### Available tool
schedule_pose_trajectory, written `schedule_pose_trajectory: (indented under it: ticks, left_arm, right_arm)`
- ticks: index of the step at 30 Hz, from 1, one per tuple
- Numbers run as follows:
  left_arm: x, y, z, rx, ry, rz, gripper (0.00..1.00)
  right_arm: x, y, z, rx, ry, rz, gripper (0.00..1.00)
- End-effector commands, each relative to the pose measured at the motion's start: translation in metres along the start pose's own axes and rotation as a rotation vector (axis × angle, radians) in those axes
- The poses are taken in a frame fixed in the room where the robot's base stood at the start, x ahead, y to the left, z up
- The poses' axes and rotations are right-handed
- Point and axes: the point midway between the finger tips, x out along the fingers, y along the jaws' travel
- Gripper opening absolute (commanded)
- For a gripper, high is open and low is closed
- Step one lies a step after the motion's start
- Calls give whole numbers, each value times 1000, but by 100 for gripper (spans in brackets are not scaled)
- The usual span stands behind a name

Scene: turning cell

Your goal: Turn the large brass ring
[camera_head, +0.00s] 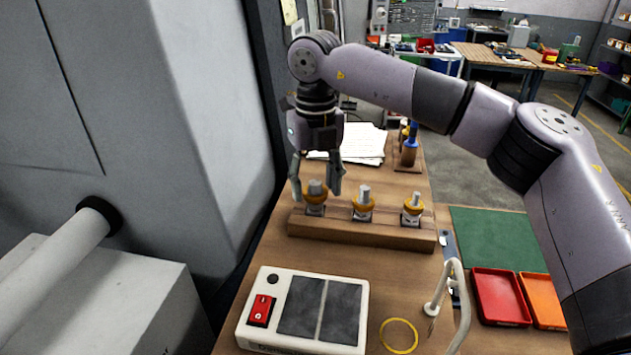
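A wooden block (360,236) on the bench holds three brass-coloured rings in a row, each around a grey metal post. They are the left ring (316,198), the middle ring (363,205) and the right ring (412,208). The left one looks slightly larger, but I cannot be sure of the sizes. My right gripper (317,190) points down over the left ring, its fingers apart on either side of the post. I cannot tell whether the fingers touch the ring. My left gripper is not in view.
A white box (257,335) with a red switch (261,310) stands in front of the block. A yellow hoop (399,349) and a white curved stand (463,310) are nearby. Red (499,298) and orange (545,301) trays lie right. Papers (362,142) lie behind; a grey machine (100,110) borders the left.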

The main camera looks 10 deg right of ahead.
Motion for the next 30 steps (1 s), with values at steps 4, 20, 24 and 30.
schedule_pose_trajectory:
  ticks: [4, 20, 24, 30]
  left_arm:
    - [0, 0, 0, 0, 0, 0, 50]
    - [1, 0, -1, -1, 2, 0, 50]
    - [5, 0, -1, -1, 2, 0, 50]
    - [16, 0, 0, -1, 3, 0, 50]
  right_arm:
    - [0, 0, 0, 0, 0, 0, 37]
    - [0, 0, 0, 5, 0, 0, 11]
    - [1, 0, 0, 33, -1, 1, 11]
    - [3, 0, 0, 136, -1, 1, 11]
